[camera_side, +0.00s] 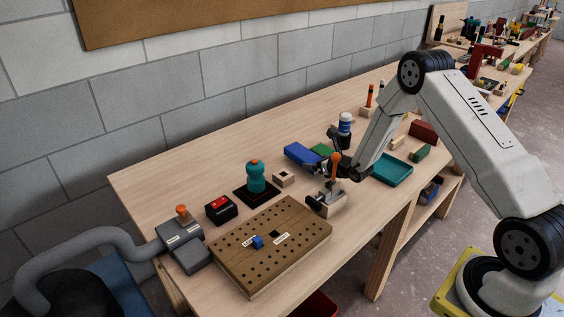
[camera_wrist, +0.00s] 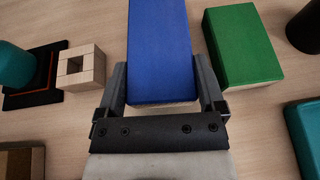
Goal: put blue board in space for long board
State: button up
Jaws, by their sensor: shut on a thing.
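The blue board (camera_side: 301,154) lies flat on or just over the bench, left of the green block; I cannot tell if it touches the wood. In the wrist view the blue board (camera_wrist: 160,45) runs away from my gripper (camera_wrist: 163,82), whose fingers press on both sides of its near end. In the side view my gripper (camera_side: 338,163) is partly hidden behind an orange-topped clamp. The perforated wooden board (camera_side: 300,250) at the front has two small white labels, too small to read, a small blue piece (camera_side: 257,242) and a dark opening (camera_side: 276,235).
The green block (camera_wrist: 241,44) stands close to my right finger. The orange-topped clamp (camera_side: 335,178), a pale hollow block (camera_wrist: 81,67) and a teal bottle (camera_side: 256,178) stand between the blue board and the perforated board. A teal tray (camera_side: 393,171) is at the right.

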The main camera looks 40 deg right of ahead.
jog(key=shift+r, duration=3.9)
jog(key=shift+a+r, duration=0.35)
jog(key=shift+r, duration=0.05)
jog(key=s+a+r+n+y, duration=0.2)
jog(key=s+a+r, duration=0.3)
jog(key=a+r, duration=0.2)
jog(key=s+a+r+n+y, duration=0.2)
jog(key=s+a+r+y, duration=0.1)
jog(key=s+a+r, duration=0.2)
jog(key=shift+a+r+g, duration=0.3)
jog(key=shift+a+r, duration=0.85)
jog(key=shift+a, duration=1.25)
jog(key=shift+d, duration=0.1)
